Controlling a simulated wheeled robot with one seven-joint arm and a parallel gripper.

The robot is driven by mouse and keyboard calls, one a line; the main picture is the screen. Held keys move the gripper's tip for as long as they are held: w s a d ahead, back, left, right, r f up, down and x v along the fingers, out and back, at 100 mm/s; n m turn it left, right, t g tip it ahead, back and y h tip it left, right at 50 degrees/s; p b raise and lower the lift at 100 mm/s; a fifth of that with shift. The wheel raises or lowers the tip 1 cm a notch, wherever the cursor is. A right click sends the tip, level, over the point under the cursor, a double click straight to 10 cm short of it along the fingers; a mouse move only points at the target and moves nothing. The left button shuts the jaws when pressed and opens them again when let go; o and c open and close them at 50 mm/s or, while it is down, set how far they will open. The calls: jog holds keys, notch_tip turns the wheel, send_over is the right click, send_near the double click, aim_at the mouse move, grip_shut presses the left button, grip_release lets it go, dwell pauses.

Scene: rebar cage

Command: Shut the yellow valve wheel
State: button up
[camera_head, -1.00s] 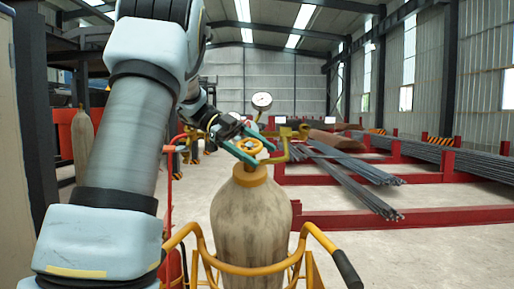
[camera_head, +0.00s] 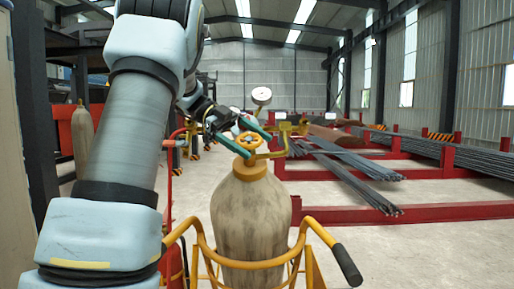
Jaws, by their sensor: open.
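The yellow valve wheel (camera_head: 249,140) sits on top of a tan gas cylinder (camera_head: 250,215) in the middle of the view. The wheel appears tilted toward me. My gripper (camera_head: 252,140) reaches in from the upper left with its two green fingers open. One finger lies at the wheel's left side and the other at its upper right, so the wheel shows between them. I cannot tell whether either finger touches the rim. A round pressure gauge (camera_head: 261,96) stands above and behind the wheel.
A yellow cart frame (camera_head: 318,229) with a black handle (camera_head: 348,266) surrounds the cylinder. A brass regulator (camera_head: 285,128) is right of the wheel. Steel bars (camera_head: 350,172) lie on red racks (camera_head: 420,213) at right. Another cylinder (camera_head: 82,140) stands at left.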

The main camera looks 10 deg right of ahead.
aim_at(245, 137)
jog(key=p+v, duration=0.1)
jog(key=v, duration=0.4)
jog(key=shift+w+a+r, duration=0.15)
jog(key=shift+w+a, duration=0.05)
